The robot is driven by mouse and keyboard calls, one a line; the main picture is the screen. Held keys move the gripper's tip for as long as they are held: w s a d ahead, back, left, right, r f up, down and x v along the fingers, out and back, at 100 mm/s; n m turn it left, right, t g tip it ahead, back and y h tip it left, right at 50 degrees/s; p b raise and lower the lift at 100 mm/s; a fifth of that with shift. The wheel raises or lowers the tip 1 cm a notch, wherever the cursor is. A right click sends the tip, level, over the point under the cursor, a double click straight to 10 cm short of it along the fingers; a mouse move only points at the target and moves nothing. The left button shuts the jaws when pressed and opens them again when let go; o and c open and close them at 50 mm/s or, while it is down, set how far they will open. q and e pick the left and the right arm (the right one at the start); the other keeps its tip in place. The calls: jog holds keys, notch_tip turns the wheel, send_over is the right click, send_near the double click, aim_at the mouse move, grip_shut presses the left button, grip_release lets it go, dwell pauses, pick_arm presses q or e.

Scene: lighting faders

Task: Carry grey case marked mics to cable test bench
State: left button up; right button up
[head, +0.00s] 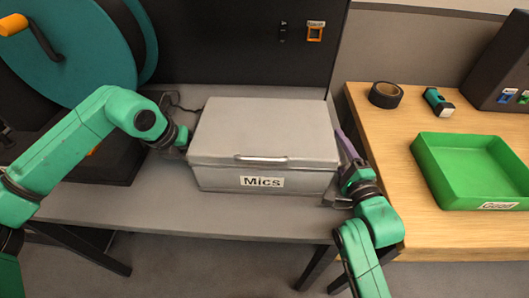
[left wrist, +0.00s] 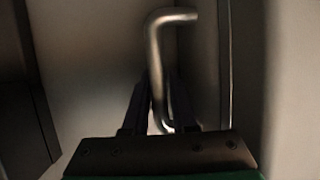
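The grey case (head: 262,135), labelled "Mics", rests level on a grey table (head: 180,210) with its lid closed. My left gripper (head: 184,142) is at the case's left side. In the left wrist view, its two dark fingers (left wrist: 158,100) lie close on either side of a bent metal side handle (left wrist: 155,60), with no clear gap. My right gripper (head: 343,165) is at the case's right side. Its fingertips are hidden against the case, so its grip does not show. A wooden-topped bench (head: 395,145) stands to the right.
The wooden bench holds a green tray (head: 428,165) at right, a dark tape roll (head: 385,95), a small teal-and-black device (head: 438,102) and a black box (head: 505,75). Its near-left top is bare. A black panel (head: 230,50) rises behind the case. A teal reel (head: 75,50) stands at left.

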pick_arm(q)
grip_shut()
pick_arm(e)
jog(key=c, duration=0.6)
grip_shut()
dwell(0.5)
